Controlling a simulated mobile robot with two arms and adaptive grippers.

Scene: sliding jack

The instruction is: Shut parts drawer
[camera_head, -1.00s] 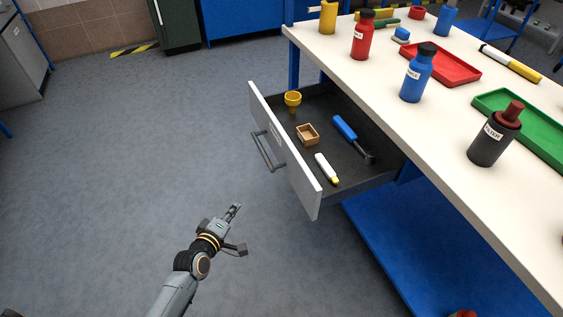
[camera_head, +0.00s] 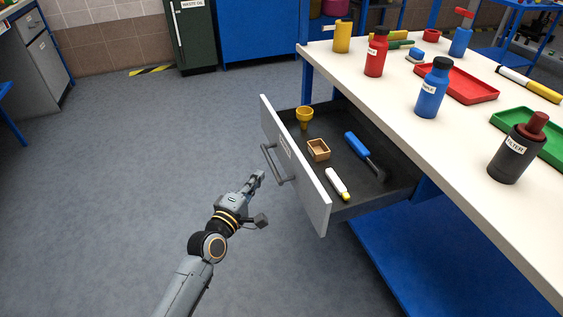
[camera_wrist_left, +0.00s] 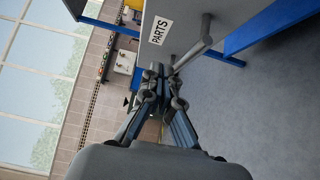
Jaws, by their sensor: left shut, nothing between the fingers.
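The parts drawer (camera_head: 297,168) is pulled out from under the white workbench, with a white front and a grey bar handle (camera_head: 277,165). It holds a yellow funnel-like piece (camera_head: 304,116), a small wooden box (camera_head: 318,149), a blue-handled tool (camera_head: 358,146) and a white-and-yellow marker (camera_head: 337,184). My left gripper (camera_head: 257,177) is shut and empty, just left of the drawer front near the handle. In the left wrist view the drawer front with its PARTS label (camera_wrist_left: 160,31) and the handle (camera_wrist_left: 197,47) lie just beyond the fingers (camera_wrist_left: 160,72). Whether they touch cannot be told. My right gripper is not in view.
The workbench top (camera_head: 400,98) carries a red bottle (camera_head: 376,54), a blue bottle (camera_head: 432,90), a dark filter bottle (camera_head: 516,150) and a red tray (camera_head: 462,86). A blue lower shelf (camera_head: 400,262) is under it. The floor (camera_head: 130,170) left of the drawer is clear.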

